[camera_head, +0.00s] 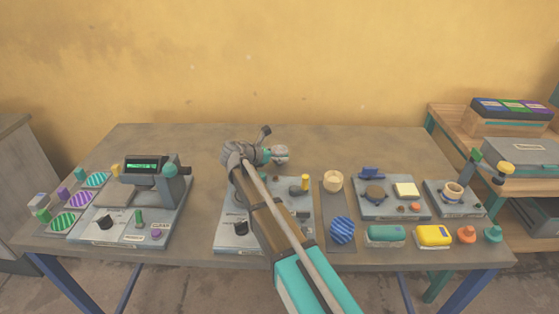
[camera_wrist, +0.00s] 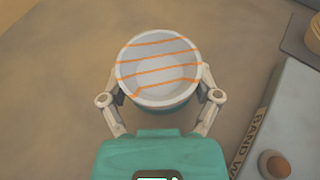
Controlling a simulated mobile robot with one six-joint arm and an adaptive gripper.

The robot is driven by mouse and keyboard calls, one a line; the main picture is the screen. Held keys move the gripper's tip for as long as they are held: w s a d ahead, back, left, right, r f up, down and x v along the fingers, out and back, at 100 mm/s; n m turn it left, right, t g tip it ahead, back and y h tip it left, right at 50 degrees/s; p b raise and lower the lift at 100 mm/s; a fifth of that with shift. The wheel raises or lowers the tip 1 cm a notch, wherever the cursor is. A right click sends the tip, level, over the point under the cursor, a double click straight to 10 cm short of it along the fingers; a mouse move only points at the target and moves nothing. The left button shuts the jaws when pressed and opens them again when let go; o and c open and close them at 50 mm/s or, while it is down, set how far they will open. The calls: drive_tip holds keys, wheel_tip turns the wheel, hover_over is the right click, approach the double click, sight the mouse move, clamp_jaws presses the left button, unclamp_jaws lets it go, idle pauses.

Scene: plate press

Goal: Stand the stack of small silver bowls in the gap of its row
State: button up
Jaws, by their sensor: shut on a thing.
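A small silver-white bowl shape (camera_wrist: 158,65) with orange stripes inside sits between the fingers of my gripper (camera_wrist: 160,100) in the wrist view. I cannot tell how many bowls are nested in it. In the head view the silver bowls (camera_head: 281,158) show at the end of my gripper (camera_head: 268,155), over the back middle of the table. My gripper is shut on them, and they look upright. A dark narrow strip (camera_head: 338,207) to the right bears a cream bowl (camera_head: 333,180) at its back and a blue striped round thing (camera_head: 342,230) at its front, with bare surface between.
A grey machine with a green display (camera_head: 145,165) stands at the left. A grey panel (camera_head: 300,215) lies partly under my arm. The back of the table is clear.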

drive_tip(key=shift+f, duration=0.15)
drive_tip(key=shift+f, duration=0.15)
drive_tip(key=o, duration=1)
drive_tip(key=shift+r, duration=0.25)
drive_tip(key=p+v, duration=0.4)
drive_tip(key=v, duration=0.6)
drive_tip(key=shift+s+a+r, duration=0.1)
drive_tip(key=shift+a+r, duration=0.05)
drive_tip(key=shift+p+v, duration=0.3)
drive_tip(key=shift+v, duration=0.5)
